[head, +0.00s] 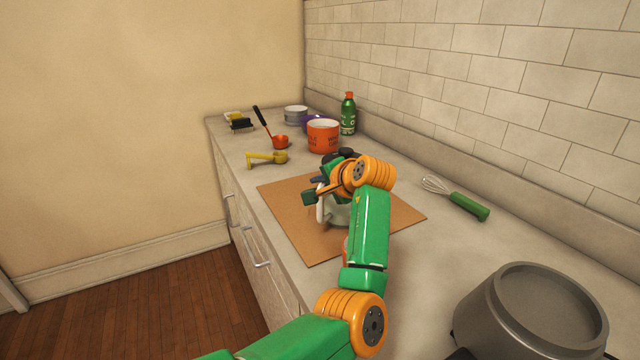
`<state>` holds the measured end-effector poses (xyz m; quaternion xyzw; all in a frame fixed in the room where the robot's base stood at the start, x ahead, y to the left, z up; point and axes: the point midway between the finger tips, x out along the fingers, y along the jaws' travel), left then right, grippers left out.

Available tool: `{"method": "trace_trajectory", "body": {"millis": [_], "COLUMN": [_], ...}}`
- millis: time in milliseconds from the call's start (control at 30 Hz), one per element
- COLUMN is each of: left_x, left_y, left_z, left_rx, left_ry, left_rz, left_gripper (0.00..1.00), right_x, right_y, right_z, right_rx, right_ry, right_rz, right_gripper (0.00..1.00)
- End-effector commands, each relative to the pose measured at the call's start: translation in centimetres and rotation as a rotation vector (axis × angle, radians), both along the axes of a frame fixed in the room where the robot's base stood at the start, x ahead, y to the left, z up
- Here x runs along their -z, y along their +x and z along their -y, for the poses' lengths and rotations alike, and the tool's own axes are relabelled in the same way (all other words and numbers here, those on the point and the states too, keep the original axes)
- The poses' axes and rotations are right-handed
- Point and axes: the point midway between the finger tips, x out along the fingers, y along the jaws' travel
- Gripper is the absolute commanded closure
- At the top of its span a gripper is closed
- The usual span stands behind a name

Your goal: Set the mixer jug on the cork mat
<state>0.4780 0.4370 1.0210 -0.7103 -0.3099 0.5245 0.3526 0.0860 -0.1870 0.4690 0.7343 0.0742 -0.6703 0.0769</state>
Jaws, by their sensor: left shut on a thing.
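The cork mat (287,207) lies flat on the counter, a brown square in the middle of the head view. The mixer jug (337,214) is a pale, whitish vessel over the mat, largely hidden behind my left arm and gripper. My left gripper (318,191) is over the mat at the top of the jug and is shut on it. I cannot tell whether the jug's base touches the mat. My right gripper is not in view.
A grey pot (535,310) stands at the near right. A green-handled whisk (455,197) lies right of the mat. Behind the mat are an orange pot (323,135), a green bottle (348,114), an orange ladle (279,142) and a yellow scoop (267,158). A tiled wall bounds the right.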

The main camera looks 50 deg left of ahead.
Motion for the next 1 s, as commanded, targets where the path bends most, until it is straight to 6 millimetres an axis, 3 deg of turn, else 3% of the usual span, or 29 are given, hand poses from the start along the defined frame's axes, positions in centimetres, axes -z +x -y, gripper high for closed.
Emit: {"method": "trace_trajectory", "body": {"millis": [33,67,167,500,800,1000], "left_x": [0.0,0.1,0.1,-0.2,-4.3,-6.1], "left_y": [0.0,0.0,0.0,-0.1,-2.0,-2.9], "left_z": [0.0,0.0,0.0,0.4,6.7,9.4], "left_rx": [0.000,0.000,0.000,0.000,0.004,0.002], "left_ry": [0.002,0.000,0.000,0.000,0.000,0.000], "left_rz": [0.002,0.000,0.000,0.001,0.004,0.001], "left_gripper": [1.00,0.78,0.53,0.53,0.53,0.53], "right_x": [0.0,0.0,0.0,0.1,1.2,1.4], "right_y": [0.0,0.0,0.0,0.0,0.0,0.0], "right_z": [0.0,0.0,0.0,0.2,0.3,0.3], "right_rx": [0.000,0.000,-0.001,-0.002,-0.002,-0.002], "right_ry": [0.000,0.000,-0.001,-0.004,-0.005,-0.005], "right_rz": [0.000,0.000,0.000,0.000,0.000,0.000], "right_gripper": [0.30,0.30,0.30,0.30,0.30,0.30]}}
